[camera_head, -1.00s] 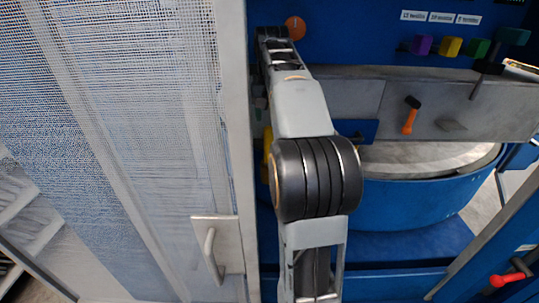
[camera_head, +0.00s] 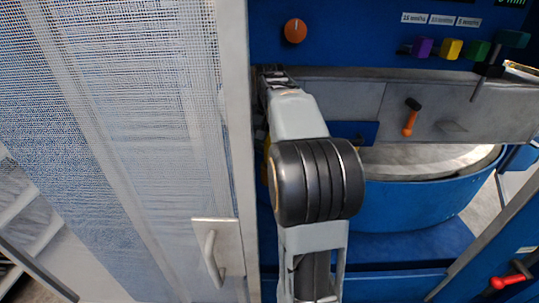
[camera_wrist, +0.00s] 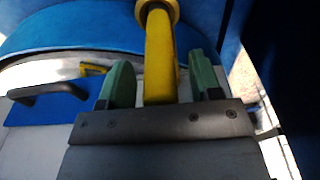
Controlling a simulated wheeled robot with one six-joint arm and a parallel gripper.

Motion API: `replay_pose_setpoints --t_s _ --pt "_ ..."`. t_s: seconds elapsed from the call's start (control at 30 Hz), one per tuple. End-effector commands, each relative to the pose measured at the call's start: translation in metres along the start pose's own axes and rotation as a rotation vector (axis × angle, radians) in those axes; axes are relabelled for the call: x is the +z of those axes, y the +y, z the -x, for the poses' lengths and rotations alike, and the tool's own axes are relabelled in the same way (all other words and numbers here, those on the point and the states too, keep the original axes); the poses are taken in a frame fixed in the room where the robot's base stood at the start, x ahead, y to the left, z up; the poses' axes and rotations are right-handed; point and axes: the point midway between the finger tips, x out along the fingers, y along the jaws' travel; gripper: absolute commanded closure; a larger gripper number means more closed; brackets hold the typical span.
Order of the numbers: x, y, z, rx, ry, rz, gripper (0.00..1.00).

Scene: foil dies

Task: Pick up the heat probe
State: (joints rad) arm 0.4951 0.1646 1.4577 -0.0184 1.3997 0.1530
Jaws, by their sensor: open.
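A yellow bar-shaped handle with a round collar at its top (camera_wrist: 160,55), which I take to be the heat probe, stands between my fingers in the wrist view. My gripper (camera_wrist: 160,80) is open, with one green finger on each side of the yellow handle. Small gaps show between handle and fingers. The handle's near end is hidden behind the dark gripper body. In the head view my arm hides most of this area; only a yellow sliver (camera_head: 265,172) shows at its left edge, and my fingers cannot be made out.
A blue round tub (camera_head: 420,205) with a pale top lies right of my arm, below a grey ledge (camera_head: 460,110) carrying an orange-handled lever (camera_head: 409,120). A mesh door (camera_head: 130,120) with a grey handle (camera_head: 212,258) stands close on the left. An orange knob (camera_head: 295,31) is above.

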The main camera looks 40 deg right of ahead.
Motion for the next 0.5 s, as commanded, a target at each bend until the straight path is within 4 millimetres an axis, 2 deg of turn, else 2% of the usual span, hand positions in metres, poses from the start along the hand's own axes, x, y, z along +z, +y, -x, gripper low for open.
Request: replay_pose_setpoints --t_s 0.07,0.5 --pt "-0.0001 0.0001 0.0001 0.0 0.0 0.0 0.43" --pt "-0.0001 0.0002 0.0003 0.0 0.0 0.0 0.85"
